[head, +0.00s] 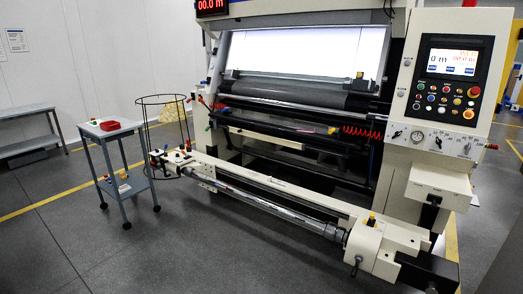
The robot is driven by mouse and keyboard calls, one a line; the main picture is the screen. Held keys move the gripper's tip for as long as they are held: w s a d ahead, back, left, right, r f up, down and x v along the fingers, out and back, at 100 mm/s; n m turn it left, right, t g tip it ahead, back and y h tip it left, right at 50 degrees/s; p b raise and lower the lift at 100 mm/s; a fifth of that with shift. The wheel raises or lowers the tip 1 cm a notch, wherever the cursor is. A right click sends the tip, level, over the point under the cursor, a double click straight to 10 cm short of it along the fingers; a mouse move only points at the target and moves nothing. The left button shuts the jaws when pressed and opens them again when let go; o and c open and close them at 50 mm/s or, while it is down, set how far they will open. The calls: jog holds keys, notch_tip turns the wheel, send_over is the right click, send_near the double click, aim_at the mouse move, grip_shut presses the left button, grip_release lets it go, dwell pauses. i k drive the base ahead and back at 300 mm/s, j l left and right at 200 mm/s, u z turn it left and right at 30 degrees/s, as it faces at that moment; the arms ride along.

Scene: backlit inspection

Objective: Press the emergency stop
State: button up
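The control panel (450,80) is on the upright cream housing at the right of the inspection machine in the head view. It has a lit screen (452,62) with rows of small coloured buttons below. A red button (474,92) sits at the panel's right side. My gripper is not in view.
The machine's long cream front beam and roller (275,200) reach out low before the panel. A grey trolley (118,135) with a red tray (122,126) and a wire basket (163,115) stand left. A grey bench (28,113) is by the wall. The left foreground floor is clear.

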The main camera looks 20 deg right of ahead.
aim_at(475, 90)
jog(key=i+z, duration=1)
jog(key=i+j+z, duration=0.3)
jog(key=z, duration=0.2)
